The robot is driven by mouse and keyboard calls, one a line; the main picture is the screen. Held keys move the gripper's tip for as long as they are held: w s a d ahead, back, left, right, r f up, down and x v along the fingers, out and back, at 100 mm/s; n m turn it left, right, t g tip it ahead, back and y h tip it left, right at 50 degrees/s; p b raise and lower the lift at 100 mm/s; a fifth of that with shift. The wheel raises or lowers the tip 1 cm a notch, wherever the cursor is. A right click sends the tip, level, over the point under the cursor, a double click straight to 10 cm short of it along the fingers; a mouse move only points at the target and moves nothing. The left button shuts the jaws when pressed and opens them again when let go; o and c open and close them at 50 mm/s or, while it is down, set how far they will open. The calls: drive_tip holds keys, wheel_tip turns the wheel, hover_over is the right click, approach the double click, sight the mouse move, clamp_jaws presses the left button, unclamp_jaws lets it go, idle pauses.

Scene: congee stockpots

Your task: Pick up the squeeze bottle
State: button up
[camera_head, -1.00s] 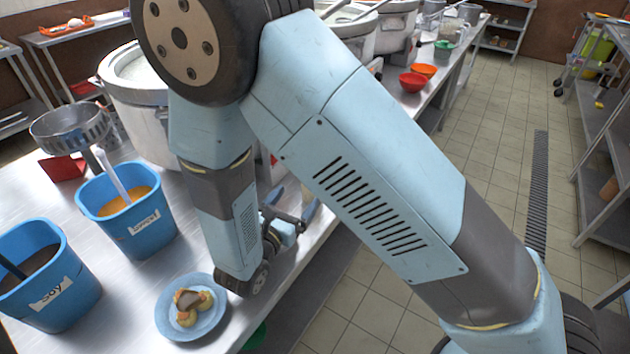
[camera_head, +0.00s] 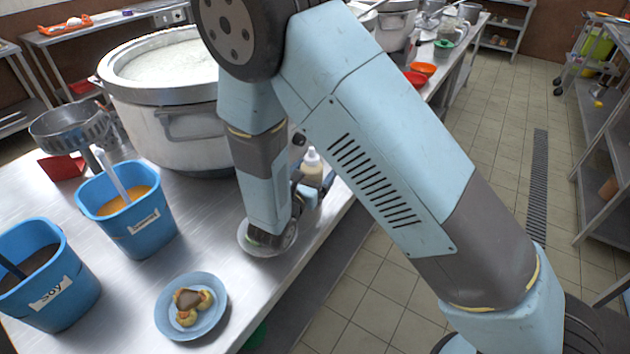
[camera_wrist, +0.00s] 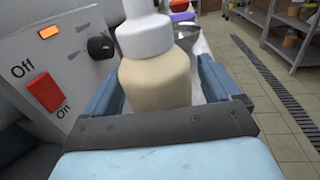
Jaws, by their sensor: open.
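The squeeze bottle (camera_wrist: 157,79) has a cream-coloured body and a white cap. In the wrist view it stands upright between the two fingers of my gripper (camera_wrist: 158,92), which are open on either side of it. The bottle's lower part is hidden behind the gripper's dark palm bar. In the head view the bottle (camera_head: 313,168) shows just beyond my gripper (camera_head: 318,190), partly hidden by my arm, near the front edge of the steel table (camera_head: 200,245). I cannot tell whether a finger touches it.
A large stockpot (camera_head: 185,135) stands left of my arm. A control panel with a red switch (camera_wrist: 44,90) is close left of the gripper. Two blue tubs, the soy tub (camera_head: 45,285) and another (camera_head: 140,225), and a plate of food (camera_head: 165,325) are at the table's front left.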

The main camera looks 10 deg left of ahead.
drive_tip(key=shift+w, duration=0.15)
drive_tip(key=c, duration=0.7)
